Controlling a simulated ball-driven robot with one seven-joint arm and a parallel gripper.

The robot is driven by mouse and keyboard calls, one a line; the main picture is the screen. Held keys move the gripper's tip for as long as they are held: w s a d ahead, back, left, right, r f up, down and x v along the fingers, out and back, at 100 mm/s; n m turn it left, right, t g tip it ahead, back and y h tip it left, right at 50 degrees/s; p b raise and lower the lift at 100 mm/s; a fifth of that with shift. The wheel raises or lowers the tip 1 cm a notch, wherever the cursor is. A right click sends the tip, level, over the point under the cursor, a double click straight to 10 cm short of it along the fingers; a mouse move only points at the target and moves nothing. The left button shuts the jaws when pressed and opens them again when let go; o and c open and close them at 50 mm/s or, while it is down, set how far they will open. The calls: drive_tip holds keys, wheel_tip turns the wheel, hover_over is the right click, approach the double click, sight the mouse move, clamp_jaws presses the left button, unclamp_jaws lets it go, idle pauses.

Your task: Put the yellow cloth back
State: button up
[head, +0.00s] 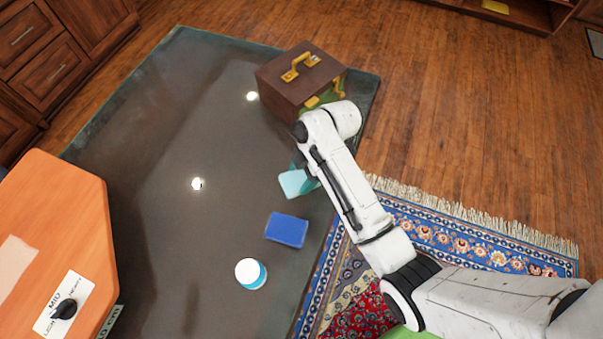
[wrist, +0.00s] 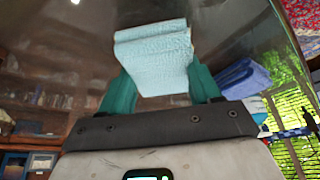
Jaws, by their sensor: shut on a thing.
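My gripper (wrist: 163,82) is shut on a folded light blue cloth (wrist: 155,55), with its teal fingers on either side. In the head view the light blue cloth (head: 296,183) shows at the end of my arm, over the dark glass table. A flat yellow thing (head: 495,6) lies on a wooden shelf at the top edge of the head view. It may be the yellow cloth, but it is partly cut off. My gripper is far from it. My arm hides most of the gripper in the head view.
The glass table (head: 150,130) also bears a folded dark blue cloth (head: 287,230), a white-topped blue container (head: 250,273) and a brown case with yellow handles (head: 300,80). An orange machine (head: 60,220) stands at left. A patterned rug (head: 470,235) and open wooden floor (head: 460,110) lie at right.

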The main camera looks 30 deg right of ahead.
drive_tip(key=o, duration=1.2)
drive_tip(key=shift+f, duration=0.1)
drive_tip(key=p+v, duration=0.2)
drive_tip(key=v, duration=1)
drive_tip(key=shift+p, duration=0.4)
